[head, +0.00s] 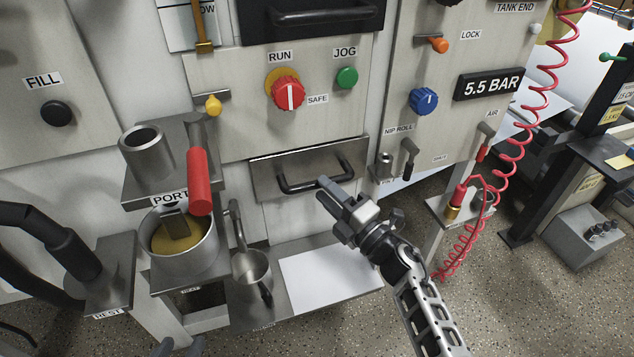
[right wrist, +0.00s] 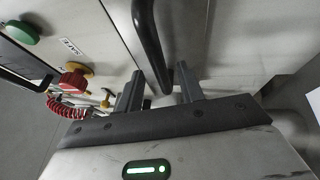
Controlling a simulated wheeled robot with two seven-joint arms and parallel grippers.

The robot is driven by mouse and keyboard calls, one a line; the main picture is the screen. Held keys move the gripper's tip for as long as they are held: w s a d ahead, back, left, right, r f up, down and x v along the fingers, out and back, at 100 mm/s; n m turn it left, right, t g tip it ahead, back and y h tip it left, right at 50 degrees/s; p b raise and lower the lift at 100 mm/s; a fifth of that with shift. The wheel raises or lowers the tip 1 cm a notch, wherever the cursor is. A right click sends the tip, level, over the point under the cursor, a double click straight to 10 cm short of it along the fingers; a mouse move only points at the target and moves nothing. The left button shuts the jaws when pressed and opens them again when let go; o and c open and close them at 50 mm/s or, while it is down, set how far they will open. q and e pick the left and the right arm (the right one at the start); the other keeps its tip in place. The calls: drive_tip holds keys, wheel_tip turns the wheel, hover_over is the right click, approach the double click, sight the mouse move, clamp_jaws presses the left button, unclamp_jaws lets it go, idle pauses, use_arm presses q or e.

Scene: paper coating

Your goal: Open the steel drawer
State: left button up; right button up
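The steel drawer (head: 268,180) is a grey metal front low on the machine in the head view, with a dark bar handle (head: 291,187). Its front looks flush with the panel around it. My right gripper (head: 322,190) is at the right part of the handle. In the right wrist view its two fingers (right wrist: 158,92) are apart, and the dark handle bar (right wrist: 149,42) reaches down to the gap between their tips. I cannot tell whether they touch it.
A white sheet (head: 328,277) lies on the shelf below. A red coiled hose (head: 517,130) hangs at right. Open floor lies in front.

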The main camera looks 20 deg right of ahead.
sight(317, 184)
drive_tip(key=shift+x, duration=1.75)
clamp_jaws()
